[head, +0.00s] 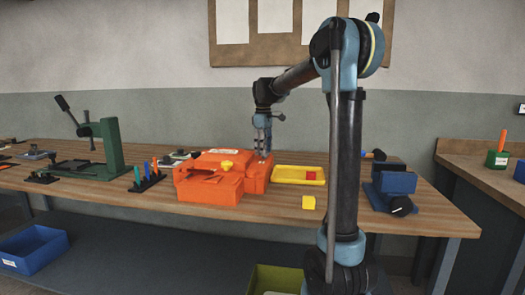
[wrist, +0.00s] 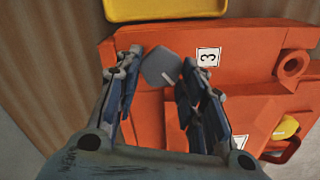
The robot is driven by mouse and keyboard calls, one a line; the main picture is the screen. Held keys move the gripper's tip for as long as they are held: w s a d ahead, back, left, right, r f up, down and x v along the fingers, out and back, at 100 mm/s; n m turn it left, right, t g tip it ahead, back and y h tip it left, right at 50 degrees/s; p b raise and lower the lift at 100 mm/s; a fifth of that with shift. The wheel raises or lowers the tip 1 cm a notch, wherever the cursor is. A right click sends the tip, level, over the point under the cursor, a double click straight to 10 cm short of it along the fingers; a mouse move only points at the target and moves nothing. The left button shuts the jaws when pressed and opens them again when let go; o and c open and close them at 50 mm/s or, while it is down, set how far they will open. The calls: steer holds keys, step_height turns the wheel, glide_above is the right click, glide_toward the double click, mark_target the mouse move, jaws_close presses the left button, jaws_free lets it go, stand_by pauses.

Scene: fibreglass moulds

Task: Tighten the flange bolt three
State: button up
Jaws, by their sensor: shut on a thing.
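The orange mould (head: 208,188) sits on the wooden bench, and its flange fills much of the wrist view (wrist: 245,75). A white label with the number 3 (wrist: 208,57) is on the flange. Beside that label is a grey, flat-sided bolt head, flange bolt three (wrist: 162,66). My gripper (wrist: 165,72) points down over it, with one finger on each side, shut on the bolt head. In the head view my gripper (head: 263,150) is at the mould's right rear part, and the bolt cannot be made out there.
A blue vise (head: 392,186) is at right. A tool rack (head: 147,183) and green press (head: 108,150) are at left.

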steer(key=shift+w, duration=0.2)
steer(key=o, duration=1)
steer(key=shift+o, duration=0.2)
steer(key=shift+s, duration=0.1)
steer(key=shift+r, duration=3.95)
